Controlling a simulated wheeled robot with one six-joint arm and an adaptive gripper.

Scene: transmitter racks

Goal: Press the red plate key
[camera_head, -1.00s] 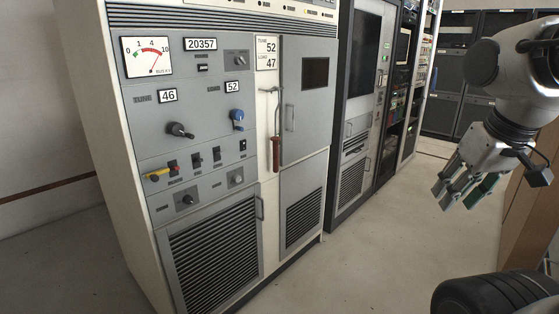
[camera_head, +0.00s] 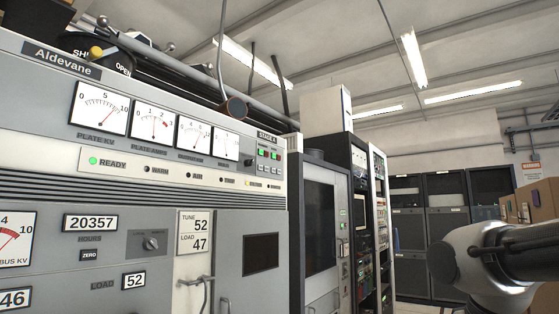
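I cannot make out a red plate key in the head view. The grey transmitter cabinet (camera_head: 140,225), labelled Aldevane, fills the left side. Its upper strip has a meter marked PLATE KV (camera_head: 100,109) and another meter beside it (camera_head: 147,121). At the right end of this strip is a small panel (camera_head: 269,163) marked STAGE A, with green lights and tiny keys too small to read. The lower controls of the cabinet are out of frame. Part of my arm shows at the lower right, but my gripper is out of view.
A row of indicators with a lit green READY lamp (camera_head: 93,161) runs below the meters. A pipe and a round brown-ended fitting (camera_head: 234,108) are above the cabinet. Dark racks (camera_head: 430,225) stand at the back. Cardboard boxes (camera_head: 538,201) are at the right.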

